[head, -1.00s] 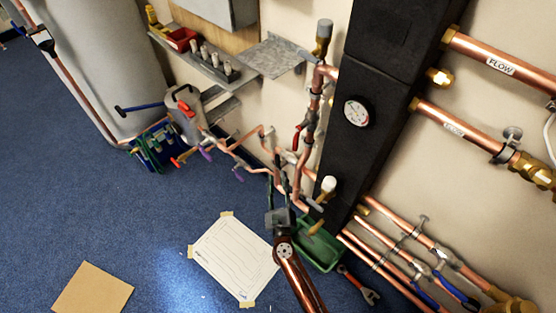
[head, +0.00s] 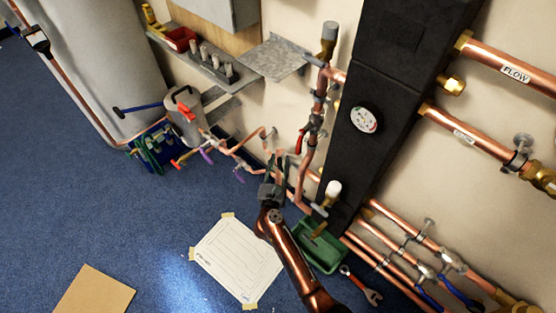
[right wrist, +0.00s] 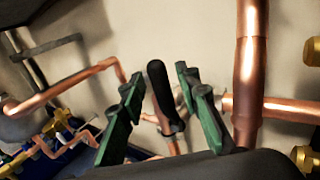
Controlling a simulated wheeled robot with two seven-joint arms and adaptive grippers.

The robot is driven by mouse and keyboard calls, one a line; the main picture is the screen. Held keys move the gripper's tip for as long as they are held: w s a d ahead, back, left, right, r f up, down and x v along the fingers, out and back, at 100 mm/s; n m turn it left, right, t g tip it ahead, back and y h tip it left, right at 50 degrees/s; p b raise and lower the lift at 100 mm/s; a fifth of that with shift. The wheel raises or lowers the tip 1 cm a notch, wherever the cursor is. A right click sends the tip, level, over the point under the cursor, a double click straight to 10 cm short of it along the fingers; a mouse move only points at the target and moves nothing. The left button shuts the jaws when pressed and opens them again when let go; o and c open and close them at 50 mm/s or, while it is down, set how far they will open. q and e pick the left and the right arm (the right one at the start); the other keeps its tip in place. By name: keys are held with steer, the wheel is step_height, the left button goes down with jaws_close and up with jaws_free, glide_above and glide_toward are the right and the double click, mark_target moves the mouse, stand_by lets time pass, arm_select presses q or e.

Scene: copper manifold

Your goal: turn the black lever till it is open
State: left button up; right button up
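The black lever (right wrist: 160,92) stands upright in the right wrist view, in front of the cream wall and among copper pipes. My right gripper (right wrist: 158,98) is open, with one green-padded finger on each side of the lever. A gap shows between the lever and each finger; I cannot tell whether the lever's depth matches the fingertips. In the head view my right gripper (head: 279,160) is at the copper pipework left of the tall black casing. The lever is too small or hidden to pick out there. My left gripper is not in view.
A thick vertical copper pipe (right wrist: 250,65) stands close right of my fingers. The black casing (head: 372,100) with a gauge (head: 364,119) is to the right. A green tray (head: 320,246) and red-handled wrench (head: 362,286) lie below. The blue floor at left is mostly open.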

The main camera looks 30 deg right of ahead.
steer(key=shift+d, duration=0.1)
steer(key=shift+c, duration=0.2)
jaws_close()
stand_by(0.5)
